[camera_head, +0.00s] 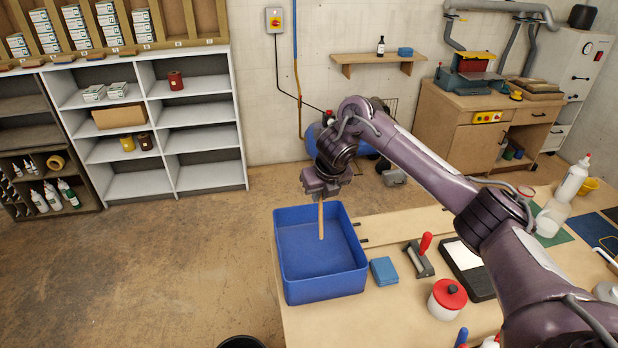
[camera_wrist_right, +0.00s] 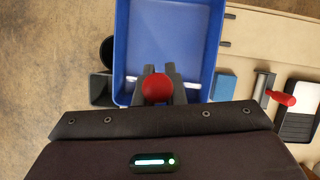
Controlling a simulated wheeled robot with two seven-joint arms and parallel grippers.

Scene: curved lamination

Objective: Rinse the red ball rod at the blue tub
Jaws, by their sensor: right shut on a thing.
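The red ball rod is in my right gripper (camera_head: 322,192). Its pale wooden shaft (camera_head: 321,222) points down, nearly upright, against the inside of the blue tub (camera_head: 320,285). How deep the lower end reaches is hard to tell. In the right wrist view the red ball (camera_wrist_right: 160,88) shows between the two dark fingers of my right gripper (camera_wrist_right: 160,72), which are shut on the rod. The blue tub (camera_wrist_right: 121,45) lies below and beyond them. In the head view the ball is hidden by the gripper. My left gripper is not in view.
The tub stands at the workbench's left corner (camera_head: 300,325). To its right are a blue block (camera_head: 384,271), a red-handled roller (camera_head: 420,257), a black-and-white tray (camera_head: 466,260) and a red-lidded pot (camera_head: 447,298). Open floor (camera_head: 180,265) lies left of the tub.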

